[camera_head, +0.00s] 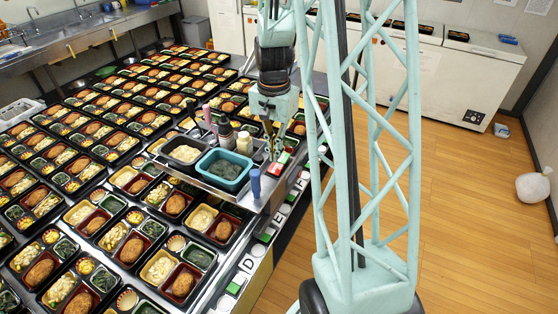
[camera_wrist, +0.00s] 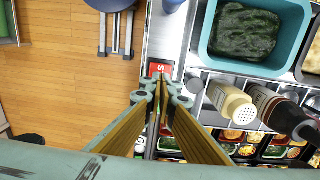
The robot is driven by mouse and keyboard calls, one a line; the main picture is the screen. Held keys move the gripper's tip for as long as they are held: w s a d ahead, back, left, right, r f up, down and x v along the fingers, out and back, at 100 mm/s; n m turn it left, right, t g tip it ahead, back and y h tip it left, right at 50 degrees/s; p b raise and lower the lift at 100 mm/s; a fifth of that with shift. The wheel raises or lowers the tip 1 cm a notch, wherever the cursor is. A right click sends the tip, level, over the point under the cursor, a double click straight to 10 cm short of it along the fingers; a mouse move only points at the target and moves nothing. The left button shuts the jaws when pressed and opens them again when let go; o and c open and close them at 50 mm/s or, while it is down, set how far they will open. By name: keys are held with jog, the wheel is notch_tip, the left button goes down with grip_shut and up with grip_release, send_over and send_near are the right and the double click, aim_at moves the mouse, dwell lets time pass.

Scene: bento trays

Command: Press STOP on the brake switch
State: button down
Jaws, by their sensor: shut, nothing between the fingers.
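The brake switch shows a red STOP face (camera_wrist: 160,67), with a white letter like an S visible in the wrist view and the rest hidden behind my fingertips. In the head view its red part (camera_head: 284,158) is at the right edge of the metal shelf. My gripper (camera_head: 272,152) points down beside it, with its tips very near the red face. In the wrist view my gripper (camera_wrist: 162,80) is shut and empty, its tips overlapping the lower edge of the red face. I cannot tell whether they touch it.
On the shelf, a teal tub (camera_head: 224,183) of dark greens, a cream-capped bottle (camera_head: 244,143) and a dark bottle (camera_head: 226,135) stand close to my gripper. A blue cup (camera_head: 255,184) is nearer the front. Many bento trays (camera_head: 187,283) fill the counter.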

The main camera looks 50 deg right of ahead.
aim_at(275, 168)
jog(key=shift+r+p, duration=0.75)
jog(key=shift+r, duration=0.8)
jog(key=s+a+r+n+t+b, duration=0.1)
jog(key=s+a+r+n+b, duration=0.2)
jog(key=a+r, duration=0.55)
jog(key=s+a+r+n+t+b, duration=0.1)
jog(key=s+a+r+n, duration=0.25)
jog(key=a+r, duration=0.55)
jog(key=s+a+r+n+t+b, duration=0.1)
jog(key=s+a+n+b, duration=0.1)
jog(key=s+a+n, duration=0.2)
jog(key=s+a+r+n+t+b, duration=0.1)
jog(key=s+a+n, duration=0.3)
jog(key=s+a, duration=0.4)
jog(key=s+r+b, duration=0.1)
jog(key=s, duration=0.3)
jog(key=shift+a+r, duration=0.3)
jog(key=shift+a, duration=0.1)
